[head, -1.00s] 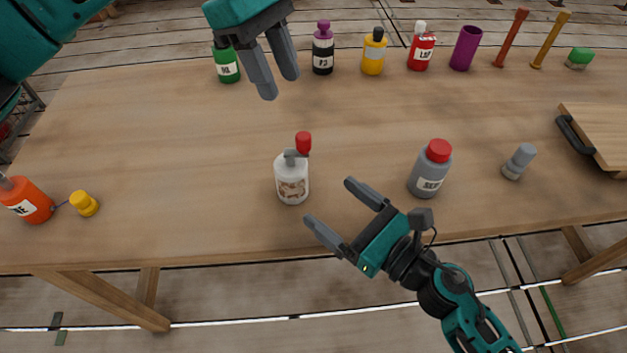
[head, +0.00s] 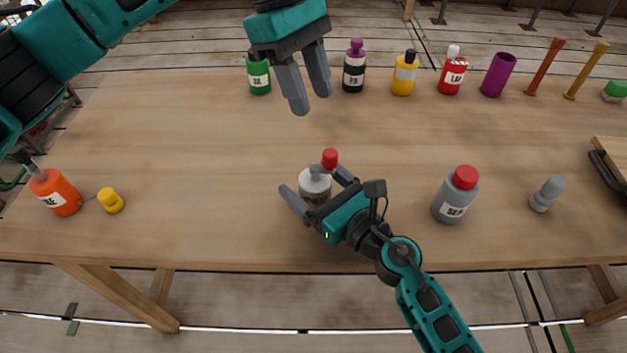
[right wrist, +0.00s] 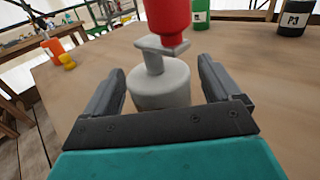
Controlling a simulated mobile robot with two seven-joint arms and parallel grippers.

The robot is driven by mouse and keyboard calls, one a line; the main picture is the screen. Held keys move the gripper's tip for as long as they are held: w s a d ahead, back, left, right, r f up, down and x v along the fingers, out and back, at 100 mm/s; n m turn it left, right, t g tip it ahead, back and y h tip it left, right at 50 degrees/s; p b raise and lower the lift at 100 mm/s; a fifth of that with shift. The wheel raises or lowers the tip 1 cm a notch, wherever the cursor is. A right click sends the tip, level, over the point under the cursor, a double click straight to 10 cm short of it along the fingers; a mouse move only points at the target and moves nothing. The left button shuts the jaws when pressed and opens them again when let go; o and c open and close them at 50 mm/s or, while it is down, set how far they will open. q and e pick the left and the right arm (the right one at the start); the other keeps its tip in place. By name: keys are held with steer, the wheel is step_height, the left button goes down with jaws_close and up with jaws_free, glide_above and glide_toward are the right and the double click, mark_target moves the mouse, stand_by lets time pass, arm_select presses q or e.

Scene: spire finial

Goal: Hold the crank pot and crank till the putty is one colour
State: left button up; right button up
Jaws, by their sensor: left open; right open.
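The crank pot (head: 314,183) is a white pot with a grey crank on top that ends in a red knob (head: 330,158). It stands upright near the front middle of the table. My right gripper (head: 314,192) is open, with its fingers on either side of the pot. In the right wrist view the pot (right wrist: 160,88) sits between the two spread fingers, with gaps visible. The pot's lower part is hidden by my gripper in the head view. My left gripper (head: 308,98) is open and empty, above the table behind the pot. The putty inside is not visible.
A grey bottle with a red cap (head: 455,195) and a small grey item (head: 547,194) stand to the right. An orange bottle (head: 56,192) and a yellow piece (head: 111,201) are at the left. Several bottles and a purple cup (head: 498,75) line the back.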

steer(key=shift+c, duration=0.3)
steer(key=c, duration=1.1)
